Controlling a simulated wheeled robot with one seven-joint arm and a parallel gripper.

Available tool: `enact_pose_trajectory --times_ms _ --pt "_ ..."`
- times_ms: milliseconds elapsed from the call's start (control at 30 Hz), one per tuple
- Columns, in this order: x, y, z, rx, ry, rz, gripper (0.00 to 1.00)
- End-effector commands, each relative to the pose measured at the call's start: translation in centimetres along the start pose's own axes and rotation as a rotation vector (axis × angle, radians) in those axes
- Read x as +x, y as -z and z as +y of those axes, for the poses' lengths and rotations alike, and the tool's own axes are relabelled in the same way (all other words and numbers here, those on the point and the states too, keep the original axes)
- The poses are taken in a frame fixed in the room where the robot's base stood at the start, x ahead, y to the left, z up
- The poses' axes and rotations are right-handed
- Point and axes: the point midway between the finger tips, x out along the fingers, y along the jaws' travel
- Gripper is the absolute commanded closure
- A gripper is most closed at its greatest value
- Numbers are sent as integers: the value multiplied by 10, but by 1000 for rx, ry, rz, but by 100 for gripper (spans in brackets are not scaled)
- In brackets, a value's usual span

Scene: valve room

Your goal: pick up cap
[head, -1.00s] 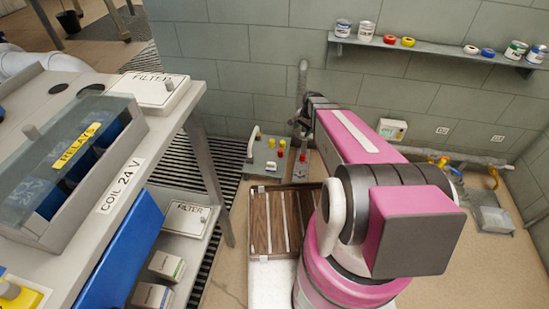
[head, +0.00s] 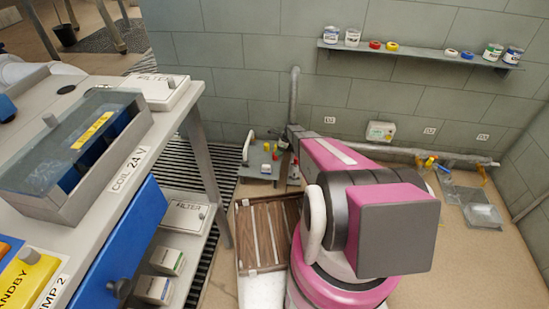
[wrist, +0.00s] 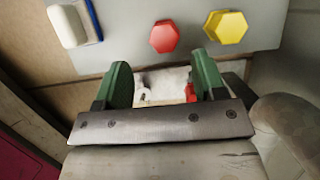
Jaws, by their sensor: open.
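In the wrist view a red hexagonal cap (wrist: 164,36) and a yellow hexagonal cap (wrist: 227,27) stand on a grey plate (wrist: 125,40). I cannot tell which one the task means. My gripper (wrist: 160,72) is open, its two green fingers apart on the near side of the plate. The red cap lies just beyond the gap between the fingers, the yellow one beyond the right finger. A white and red patch shows between the fingers, too unclear to name. In the head view the plate (head: 252,171) is low by the wall; my arm hides the gripper.
A white and blue block (wrist: 75,24) sits left of the caps. In the head view a wooden slatted crate (head: 240,225) stands in front of the plate. A grey workbench (head: 175,115) fills the left. A wall shelf (head: 420,52) holds cans and tape rolls.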

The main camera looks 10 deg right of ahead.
Motion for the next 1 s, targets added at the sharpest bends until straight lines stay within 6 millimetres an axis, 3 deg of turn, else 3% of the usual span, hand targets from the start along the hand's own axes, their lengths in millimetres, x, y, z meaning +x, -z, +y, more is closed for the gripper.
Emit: enact_pose_trajectory --times_ms 100,367,600,867,1000 --pt "16 0 -1 -1 -1 0 36" --pt "34 0 -3 -2 -2 0 36" --pt "67 0 -6 -2 -1 0 36" --pt "70 0 -4 -2 -1 0 36" --pt "70 0 -5 -2 -1 0 78"
